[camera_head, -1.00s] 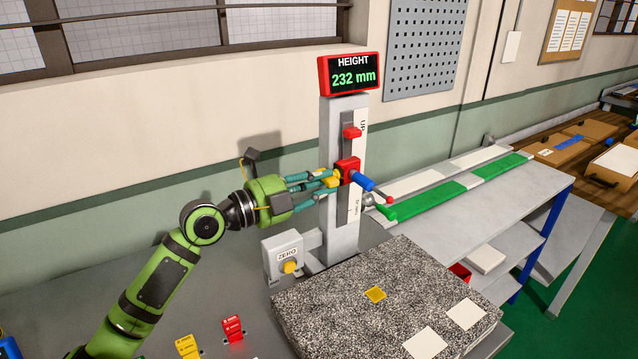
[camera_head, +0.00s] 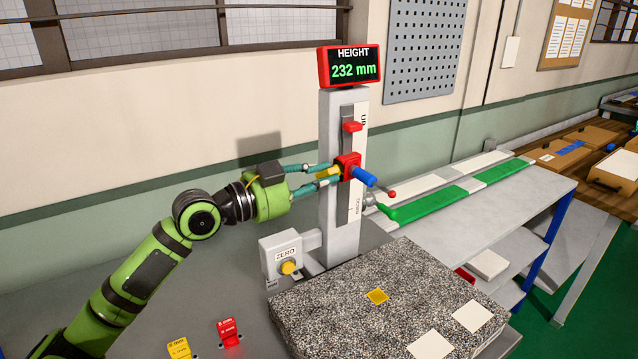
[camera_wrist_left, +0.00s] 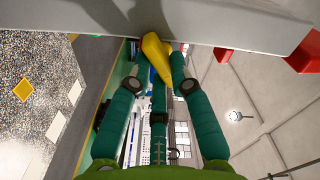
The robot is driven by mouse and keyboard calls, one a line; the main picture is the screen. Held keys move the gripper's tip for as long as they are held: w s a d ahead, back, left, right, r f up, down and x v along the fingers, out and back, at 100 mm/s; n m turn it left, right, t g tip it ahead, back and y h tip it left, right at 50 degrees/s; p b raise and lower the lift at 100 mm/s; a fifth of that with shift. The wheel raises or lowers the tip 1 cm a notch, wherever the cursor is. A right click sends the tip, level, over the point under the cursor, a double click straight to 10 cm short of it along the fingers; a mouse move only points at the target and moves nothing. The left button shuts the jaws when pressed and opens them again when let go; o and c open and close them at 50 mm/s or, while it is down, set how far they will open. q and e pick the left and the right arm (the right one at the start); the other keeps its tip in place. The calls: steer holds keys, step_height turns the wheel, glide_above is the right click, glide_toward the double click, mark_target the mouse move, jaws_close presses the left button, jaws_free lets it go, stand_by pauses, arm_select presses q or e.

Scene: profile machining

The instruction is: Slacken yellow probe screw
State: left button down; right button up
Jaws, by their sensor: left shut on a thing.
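The yellow probe screw (camera_head: 327,172) sticks out to the left of the red carriage (camera_head: 348,166) on the grey height gauge column (camera_head: 341,226). My left gripper (camera_head: 325,175) reaches it from the left, with its teal fingers shut on the screw. In the left wrist view the yellow screw (camera_wrist_left: 158,58) is a tapered wing shape between the fingertips (camera_wrist_left: 159,80), tilted slightly. A blue handle (camera_head: 364,177) juts right from the carriage. The display (camera_head: 350,69) reads HEIGHT 232 mm. My right gripper is not in view.
A speckled granite plate (camera_head: 330,310) with a yellow square (camera_head: 377,296) lies in front of the column. A ZERO box (camera_head: 281,254) with a yellow button stands left of the column base. Red and yellow tagged blocks (camera_head: 229,331) sit at the front left.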

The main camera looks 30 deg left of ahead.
arm_select(q)
steer(key=n, duration=0.4)
steer(key=shift+r, duration=0.2)
steer(key=shift+n+p, duration=0.5)
steer(key=shift+n, duration=1.5)
steer(key=shift+r, duration=0.1)
steer(key=c, duration=1.1)
jaws_free()
steer(key=shift+s+a+f, duration=0.2)
steer(key=shift+s+a, duration=0.15)
steer(key=shift+s, duration=0.1)
steer(key=v, duration=1)
steer(key=shift+s+a+r, duration=0.15)
steer(key=shift+s+a, duration=0.05)
steer(key=shift+s, duration=0.15)
